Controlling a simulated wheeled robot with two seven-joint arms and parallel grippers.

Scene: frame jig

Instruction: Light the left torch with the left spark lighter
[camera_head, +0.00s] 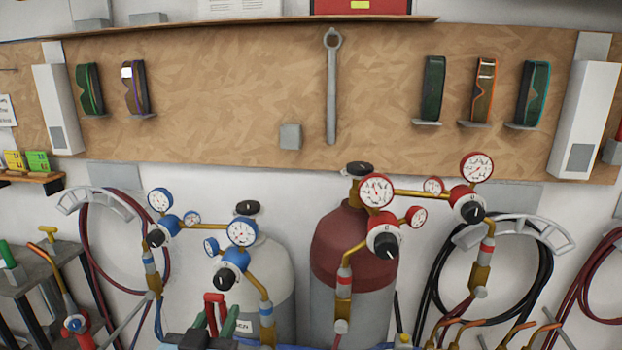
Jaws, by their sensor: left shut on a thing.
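My left gripper (214,326) shows only in part at the bottom edge, left of centre, in front of the cylinders. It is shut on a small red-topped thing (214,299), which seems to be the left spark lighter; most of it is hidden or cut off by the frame. A torch with a thin orange neck (52,266) and red and blue knobs (76,325) is at the lower left, well left of the gripper and apart from it. No flame shows on it. My right gripper cannot be made out.
A grey cylinder (268,262) with blue regulators and a red-topped cylinder (350,245) stand behind the gripper. Hoses hang on wall hooks at both sides. Several copper-coloured nozzles (470,328) are at the lower right. A wrench (331,90) and goggles hang on the board.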

